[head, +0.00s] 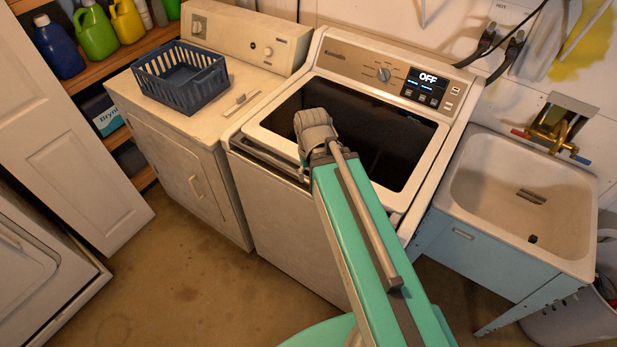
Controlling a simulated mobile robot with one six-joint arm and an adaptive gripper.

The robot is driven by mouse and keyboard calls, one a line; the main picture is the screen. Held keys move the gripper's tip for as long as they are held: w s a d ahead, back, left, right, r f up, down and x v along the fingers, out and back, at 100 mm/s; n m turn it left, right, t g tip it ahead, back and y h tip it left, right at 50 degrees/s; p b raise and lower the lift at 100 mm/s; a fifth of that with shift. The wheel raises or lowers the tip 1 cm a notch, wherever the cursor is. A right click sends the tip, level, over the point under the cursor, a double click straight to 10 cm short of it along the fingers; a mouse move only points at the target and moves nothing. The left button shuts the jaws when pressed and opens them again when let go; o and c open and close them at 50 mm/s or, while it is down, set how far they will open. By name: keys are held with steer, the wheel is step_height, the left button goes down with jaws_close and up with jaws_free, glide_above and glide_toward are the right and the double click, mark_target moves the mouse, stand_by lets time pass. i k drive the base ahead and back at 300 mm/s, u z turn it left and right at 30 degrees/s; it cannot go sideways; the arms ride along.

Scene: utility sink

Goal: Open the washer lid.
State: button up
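The washer (285,225) is a white top-loader in the middle of the head view. Its lid (385,135) has a dark glass panel in a pale frame and lies down over the top, looking closed. A dark gap (268,158) runs along the lid's front edge. My teal arm reaches up from the bottom, and its grey wrist covers part of the lid's front left. My gripper (304,172) is mostly hidden behind the wrist, close to the front edge. I cannot tell whether it touches the lid or whether its fingers are open.
The washer's control panel (390,75) reads OFF. A dryer (195,160) with a blue basket (180,78) on top stands to the left. A utility sink (525,200) stands close on the right. Bare floor (190,275) lies in front.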

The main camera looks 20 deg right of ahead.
mark_target(396, 145)
steer(key=k, duration=1.85)
steer(key=z, duration=0.4)
steer(key=i, duration=1)
